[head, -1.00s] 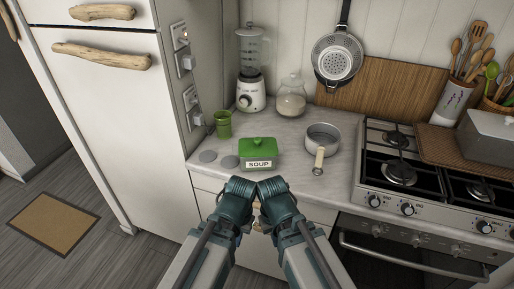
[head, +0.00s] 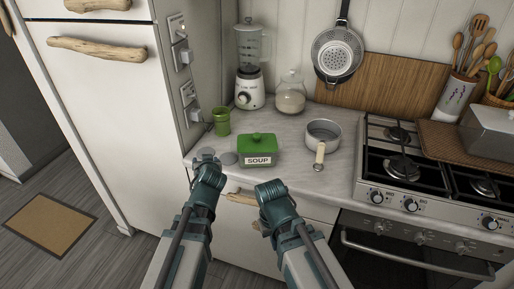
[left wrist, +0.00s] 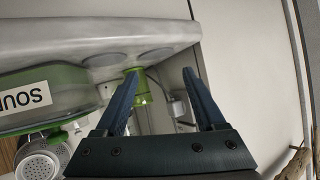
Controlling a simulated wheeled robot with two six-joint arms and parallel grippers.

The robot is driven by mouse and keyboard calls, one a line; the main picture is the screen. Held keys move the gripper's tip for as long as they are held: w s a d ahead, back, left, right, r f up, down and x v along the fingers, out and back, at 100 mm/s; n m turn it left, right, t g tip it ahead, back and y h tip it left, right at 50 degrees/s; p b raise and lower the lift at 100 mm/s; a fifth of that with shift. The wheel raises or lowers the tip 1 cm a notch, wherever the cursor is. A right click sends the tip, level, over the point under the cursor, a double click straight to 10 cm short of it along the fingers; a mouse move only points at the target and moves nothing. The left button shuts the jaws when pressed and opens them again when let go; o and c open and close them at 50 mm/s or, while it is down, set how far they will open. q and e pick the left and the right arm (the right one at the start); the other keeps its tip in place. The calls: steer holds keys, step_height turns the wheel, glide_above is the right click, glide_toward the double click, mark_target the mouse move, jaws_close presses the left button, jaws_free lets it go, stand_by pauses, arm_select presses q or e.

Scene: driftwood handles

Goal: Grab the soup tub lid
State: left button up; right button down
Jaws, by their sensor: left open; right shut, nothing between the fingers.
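The soup tub (head: 243,158) stands on the counter with its green lid (head: 262,143) on top, a small knob in the lid's middle and a white SOUP label in front. In the left wrist view the tub (left wrist: 60,78) is at the left, upside down, with the green lid (left wrist: 40,122) below. My left gripper (head: 208,163) is at the counter's front edge, left of the tub; its open, empty fingers (left wrist: 158,72) show in the left wrist view. My right gripper (head: 270,188) is shut and empty, in front of and below the tub; its fingertips are hard to make out.
A green cup (head: 222,122) stands behind and left of the tub, with flat grey discs (head: 229,158) on the counter nearby. A saucepan (head: 323,132) is to the right, its handle pointing forward. A blender (head: 249,90) and glass jar (head: 290,100) stand behind. A driftwood drawer handle (head: 241,198) is below.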

arm_select(q)
steer(key=w+r+m+t+h+b, duration=0.3)
steer(key=w+r+t+h, duration=0.3)
steer(key=r, duration=0.3)
steer(key=m+g+h+b, duration=0.2)
steer(key=m+g+h, duration=0.4)
steer(key=m+h, duration=0.4)
glide_toward(254, 137)
steer(key=shift+n+h, duration=0.7)
steer(key=w+d, duration=0.1)
steer(key=w, duration=0.1)
steer(key=w+d+f, duration=0.1)
steer(key=w+d, duration=0.1)
steer(key=shift+x, duration=3.2)
steer(key=shift+s+d, duration=0.1)
steer(key=shift+s, duration=0.1)
jaws_close()
